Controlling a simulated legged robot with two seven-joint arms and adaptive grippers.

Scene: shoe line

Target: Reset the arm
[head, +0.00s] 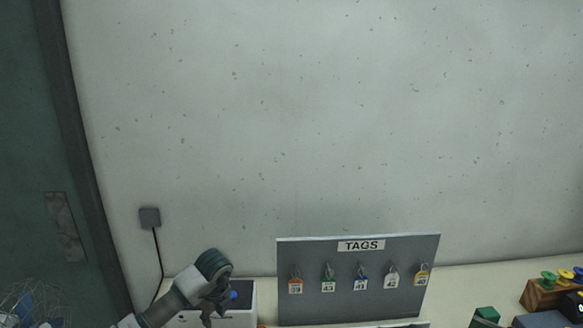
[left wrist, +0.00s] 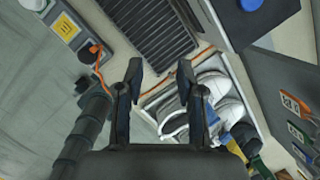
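My left arm comes in at the lower left of the head view, with the left gripper (head: 215,302) in front of a white box. In the left wrist view the two dark fingers of the left gripper (left wrist: 160,80) stand apart with nothing between them. Their tips hang over the area between a dark ribbed panel and a light tray of shoes. My right gripper does not show in either view.
A grey TAGS board (head: 350,300) with several hanging tags stands by the wall. The white box (head: 245,312) is left of it. A wooden spool rack (head: 540,297) sits at right. The wrist view shows white shoes (left wrist: 212,95) and the ribbed panel (left wrist: 150,35).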

